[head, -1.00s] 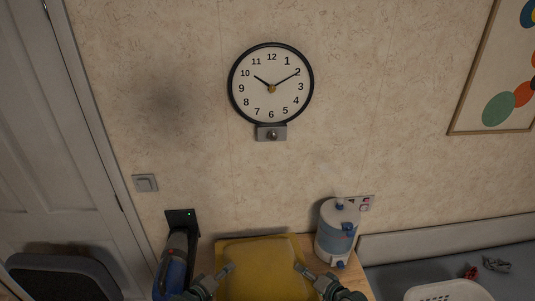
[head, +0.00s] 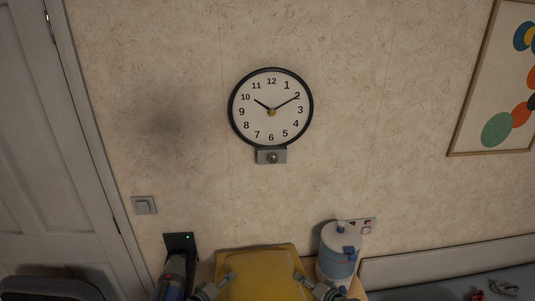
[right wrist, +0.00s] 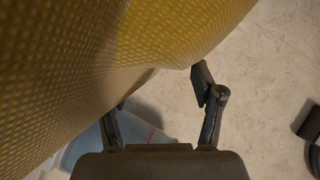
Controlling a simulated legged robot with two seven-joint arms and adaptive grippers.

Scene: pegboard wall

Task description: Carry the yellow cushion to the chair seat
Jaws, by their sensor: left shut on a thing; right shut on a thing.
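The yellow cushion (head: 262,275) is at the bottom middle of the head view, held between my two grippers. My left gripper (head: 228,279) is shut on its left side. My right gripper (head: 299,278) is shut on its right side. In the right wrist view the yellow cushion (right wrist: 120,50) fills the upper left, and a finger of my right gripper (right wrist: 165,95) presses at its edge. A dark padded chair-like back (head: 45,284) shows at the lower left of the head view. Its seat is out of view.
A wooden surface (head: 205,272) lies below the cushion. A blue and white water dispenser (head: 338,252) stands close to the right gripper. A blue handheld appliance (head: 172,280) hangs on a dark wall mount at left. A clock (head: 271,108) hangs on the wall above.

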